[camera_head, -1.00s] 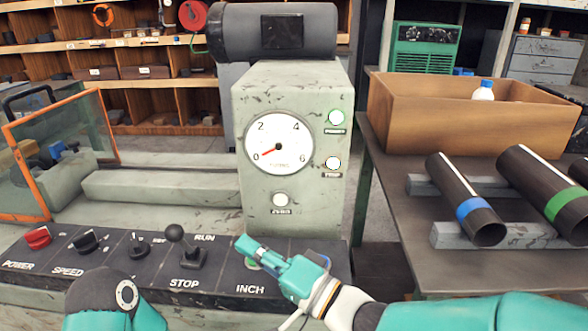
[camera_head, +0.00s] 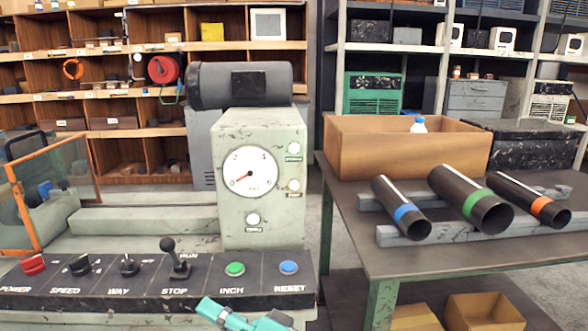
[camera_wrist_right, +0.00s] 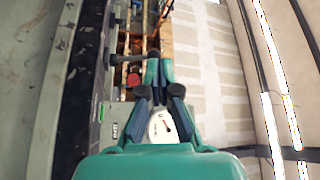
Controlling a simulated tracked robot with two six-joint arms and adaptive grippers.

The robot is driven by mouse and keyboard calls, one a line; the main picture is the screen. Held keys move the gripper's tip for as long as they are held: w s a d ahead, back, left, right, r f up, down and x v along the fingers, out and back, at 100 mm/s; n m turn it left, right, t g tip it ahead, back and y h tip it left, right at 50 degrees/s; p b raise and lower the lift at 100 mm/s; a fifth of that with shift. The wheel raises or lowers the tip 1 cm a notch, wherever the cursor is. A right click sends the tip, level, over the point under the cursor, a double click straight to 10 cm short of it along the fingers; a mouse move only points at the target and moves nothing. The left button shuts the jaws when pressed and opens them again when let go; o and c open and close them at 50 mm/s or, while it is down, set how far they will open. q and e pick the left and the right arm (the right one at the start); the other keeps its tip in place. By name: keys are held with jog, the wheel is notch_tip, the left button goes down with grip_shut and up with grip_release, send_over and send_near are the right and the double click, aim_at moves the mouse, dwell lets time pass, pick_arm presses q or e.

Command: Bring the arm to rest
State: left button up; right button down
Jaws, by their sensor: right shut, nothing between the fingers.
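My right gripper (camera_head: 208,308) is shut and empty at the bottom edge of the head view, in front of the control panel (camera_head: 110,300). In the right wrist view the gripper (camera_wrist_right: 158,62) shows its two teal fingers together, with the round dial (camera_wrist_right: 165,126) seen beyond their bases. Just above the gripper in the head view are the green INCH button (camera_head: 235,269) and the blue RESET button (camera_head: 288,267), both uncovered. The lever (camera_head: 175,258) stands upright over the word STOP. My left gripper is not in view.
A grey machine housing (camera_head: 285,190) with a dial (camera_head: 249,174) stands behind the panel; its needle points near 0. On the right, a table (camera_head: 350,240) holds a wooden crate (camera_head: 375,157) and banded pipes (camera_head: 475,202). Open floor lies between them.

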jog(key=w+d+f+m+t+h, duration=0.25)
jog(key=d+f, duration=0.25)
jog(key=f, duration=0.3)
jog(key=w+d+f+m+t+h, duration=0.1)
jog(key=w+d+f+m+h, duration=0.3)
jog(key=f, duration=0.4)
jog(key=s+d+f+m+g+h, duration=0.1)
jog(key=d+f+h, duration=0.1)
jog(key=d+f, duration=0.45)
jog(key=s+d+f+m+g+h, duration=0.1)
jog(key=s+d+f+h, duration=0.15)
jog(key=f, duration=0.75)
jog(key=s+d+f+n+g+h, duration=0.25)
jog(key=s+f+g, duration=0.35)
jog(key=s, duration=0.4)
jog(key=s+d+f+n+g+h, duration=0.1)
jog(key=s+d+f+n+g, duration=0.25)
jog(key=s+f, duration=0.6)
notch_tip(320, 180, up, 23)
jog(key=n+p, duration=0.2)
jog(key=p, duration=2)
jog(key=shift+s+d, duration=0.3)
jog(key=shift+s, duration=0.05)
jog(key=shift+f, duration=0.1)
